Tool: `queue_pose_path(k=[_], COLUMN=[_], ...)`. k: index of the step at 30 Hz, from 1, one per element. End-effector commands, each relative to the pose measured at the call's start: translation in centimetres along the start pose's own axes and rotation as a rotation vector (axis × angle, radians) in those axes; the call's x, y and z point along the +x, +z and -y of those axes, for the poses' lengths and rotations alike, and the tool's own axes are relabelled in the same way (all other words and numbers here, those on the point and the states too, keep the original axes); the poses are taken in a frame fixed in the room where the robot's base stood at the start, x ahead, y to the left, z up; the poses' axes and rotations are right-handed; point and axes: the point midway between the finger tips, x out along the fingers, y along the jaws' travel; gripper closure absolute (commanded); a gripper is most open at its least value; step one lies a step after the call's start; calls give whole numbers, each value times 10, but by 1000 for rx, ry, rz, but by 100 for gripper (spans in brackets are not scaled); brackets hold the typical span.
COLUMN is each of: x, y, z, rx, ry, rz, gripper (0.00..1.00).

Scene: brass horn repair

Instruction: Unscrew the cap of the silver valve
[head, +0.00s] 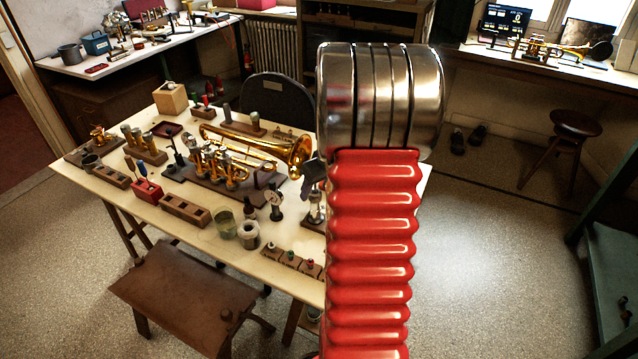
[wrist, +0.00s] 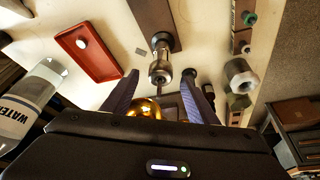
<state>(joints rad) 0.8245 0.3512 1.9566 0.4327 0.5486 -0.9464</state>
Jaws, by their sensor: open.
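My gripper (wrist: 161,77) is open in the wrist view, with its two dark fingers spread and nothing held between them. A silver, knurled upright piece (wrist: 160,62), which looks like the silver valve, stands on a dark wooden base (wrist: 152,14) between and just beyond the fingertips. I see no finger touching it. A rounded brass part (wrist: 146,107) shows nearer, low between the fingers, partly hidden by my gripper body. In the head view my red arm hides most of the gripper and the table's right end. A small silver piece on a stand (head: 316,208) shows beside the arm.
The brass horn (head: 255,142) lies across the workbench (head: 205,238) among wooden blocks and jars. In the wrist view, a red tray (wrist: 90,55) and a water bottle (wrist: 32,95) are left; a pale hex-topped piece (wrist: 240,76) is right. Open floor lies right of the bench.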

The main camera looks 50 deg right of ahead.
Motion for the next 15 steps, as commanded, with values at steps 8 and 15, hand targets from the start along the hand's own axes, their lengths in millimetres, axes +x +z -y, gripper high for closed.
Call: queue_pose_path(k=[8,15], x=[5,5], y=[0,0], z=[0,0], rx=[0,0], ry=[1,1], rz=[-1,-1], gripper=[47,56])
